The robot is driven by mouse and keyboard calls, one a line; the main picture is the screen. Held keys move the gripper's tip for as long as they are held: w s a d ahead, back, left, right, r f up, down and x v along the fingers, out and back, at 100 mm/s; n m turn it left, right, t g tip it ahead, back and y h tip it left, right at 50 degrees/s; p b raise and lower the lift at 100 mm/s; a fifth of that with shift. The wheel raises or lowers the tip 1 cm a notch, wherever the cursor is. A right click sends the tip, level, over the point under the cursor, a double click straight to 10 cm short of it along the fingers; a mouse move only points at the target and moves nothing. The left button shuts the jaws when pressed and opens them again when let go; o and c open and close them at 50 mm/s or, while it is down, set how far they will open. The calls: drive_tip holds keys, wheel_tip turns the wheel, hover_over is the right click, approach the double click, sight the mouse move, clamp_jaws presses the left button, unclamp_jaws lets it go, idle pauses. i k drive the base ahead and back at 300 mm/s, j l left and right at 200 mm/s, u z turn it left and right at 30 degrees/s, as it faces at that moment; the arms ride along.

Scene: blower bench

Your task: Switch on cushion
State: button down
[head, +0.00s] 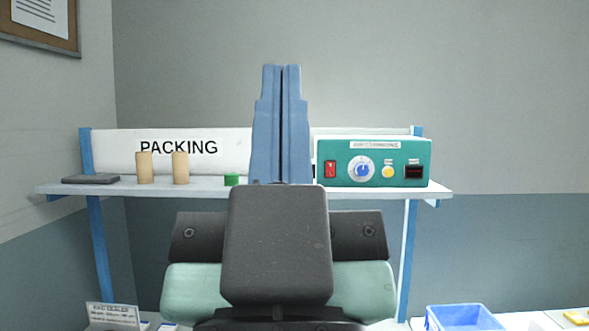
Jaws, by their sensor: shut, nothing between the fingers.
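A green control box (373,162) stands on the right part of the shelf. Its front carries a red rocker switch (330,169) at the left, a blue and white dial (361,169), a yellow button (388,172) and a dark display (414,172). The lettering on its label is too small to read. My gripper (281,68) points upward in the middle of the view, its two blue fingers shut together with nothing between them. In the picture it lies left of the box and hides part of the shelf. No cushion can be made out.
The shelf (110,188) also carries a dark flat slab (91,179), two tan cylinders (162,168) and a small green cap (231,179). A "PACKING" sign (178,148) is behind. Below are a blue bin (461,318) and a small sign (112,315).

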sight(330, 167)
drive_tip(key=i+l+u, duration=0.2)
drive_tip(key=i, duration=0.4)
drive_tip(key=i+l+u, duration=0.25)
drive_tip(key=i+l, duration=0.2)
drive_tip(key=i, duration=0.1)
